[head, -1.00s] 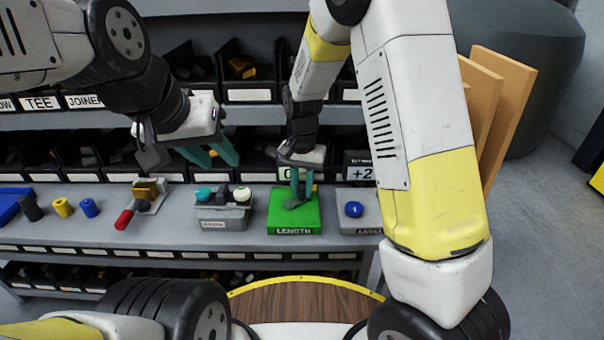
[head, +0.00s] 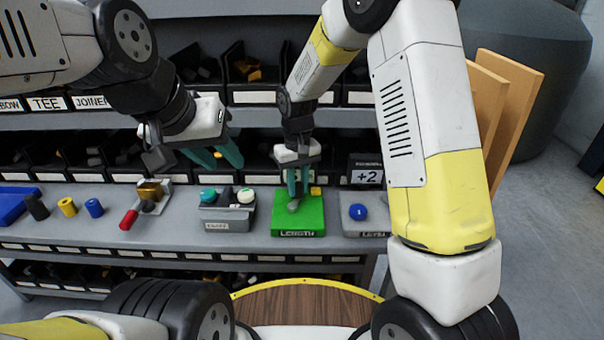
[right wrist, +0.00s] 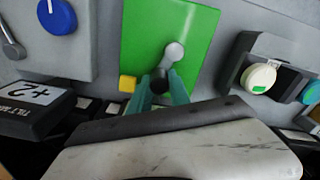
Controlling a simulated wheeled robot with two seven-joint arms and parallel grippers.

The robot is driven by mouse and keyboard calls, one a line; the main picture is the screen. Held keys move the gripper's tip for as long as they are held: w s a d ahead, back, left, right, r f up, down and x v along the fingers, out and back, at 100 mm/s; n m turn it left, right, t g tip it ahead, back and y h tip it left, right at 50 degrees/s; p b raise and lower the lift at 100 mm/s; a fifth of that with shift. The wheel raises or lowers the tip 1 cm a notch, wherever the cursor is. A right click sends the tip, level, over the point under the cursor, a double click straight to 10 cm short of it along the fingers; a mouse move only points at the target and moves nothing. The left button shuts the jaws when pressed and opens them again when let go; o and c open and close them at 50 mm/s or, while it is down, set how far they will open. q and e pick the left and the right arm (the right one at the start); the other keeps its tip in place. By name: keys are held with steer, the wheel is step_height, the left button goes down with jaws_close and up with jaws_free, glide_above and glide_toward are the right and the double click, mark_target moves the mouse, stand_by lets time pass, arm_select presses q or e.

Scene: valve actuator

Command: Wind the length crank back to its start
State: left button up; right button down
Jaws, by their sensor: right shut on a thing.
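The length crank is on a green box (head: 285,228) labelled LENGTH on the bench. In the right wrist view its grey arm has a round pale end (right wrist: 174,52) on the green face (right wrist: 140,40). My right gripper (head: 297,192) reaches down over the box from behind. Its teal fingers (right wrist: 162,88) are shut on the dark crank handle (right wrist: 160,82), mostly hidden between them. A small yellow block (right wrist: 127,83) sits near the box's edge beside the fingers. My left gripper (head: 217,158) is open and empty, above the bench to the left.
A box with a blue knob (head: 357,212) stands right of the green one. A grey box with teal and white buttons (head: 228,225) stands left. A +2 sign (head: 366,177) and bins stand behind.

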steer(key=shift+a+n, duration=0.3)
steer(key=shift+n, duration=0.45)
steer(key=shift+a+n, duration=0.25)
steer(key=shift+n, duration=0.5)
steer(key=c, duration=1.2)
jaws_free()
steer(key=shift+w, duration=0.1)
step_height(320, 180, up, 8)
steer(key=shift+f, duration=0.1)
